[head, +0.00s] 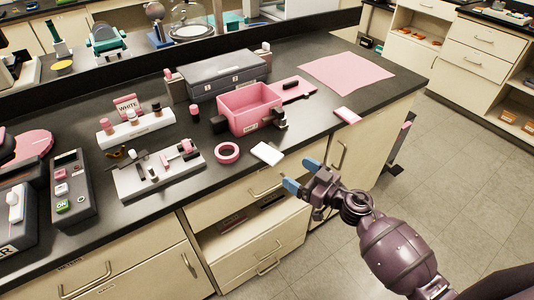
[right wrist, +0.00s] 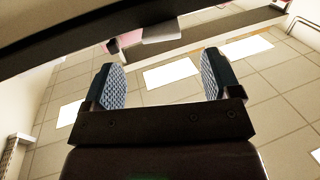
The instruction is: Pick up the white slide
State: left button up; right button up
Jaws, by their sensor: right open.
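The white slide (head: 267,153) lies flat on the dark countertop by its front edge, right of a pink tape ring (head: 227,153). My right gripper (head: 301,175) is open and empty, its blue-tipped fingers apart, in front of the counter edge. It is to the right of the slide and nearer the camera, not touching it. My left gripper is not in view.
A pink bin (head: 249,108) stands behind the slide, with a dark case (head: 226,72) behind it. A pink-and-white block (head: 347,115) lies to the right. A metal fixture plate (head: 133,183) is at the left. Drawers (head: 250,243) are below the counter edge.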

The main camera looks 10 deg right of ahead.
aim_at(279, 161)
jog(key=shift+b+x, duration=0.4)
jog(key=shift+x, duration=2.7)
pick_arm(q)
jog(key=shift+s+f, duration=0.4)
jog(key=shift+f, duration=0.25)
pick_arm(e)
jog(key=shift+c, duration=0.3)
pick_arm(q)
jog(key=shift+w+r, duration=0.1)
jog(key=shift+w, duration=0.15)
pick_arm(e)
jog(key=c, duration=1)
jog(key=shift+r, duration=0.15)
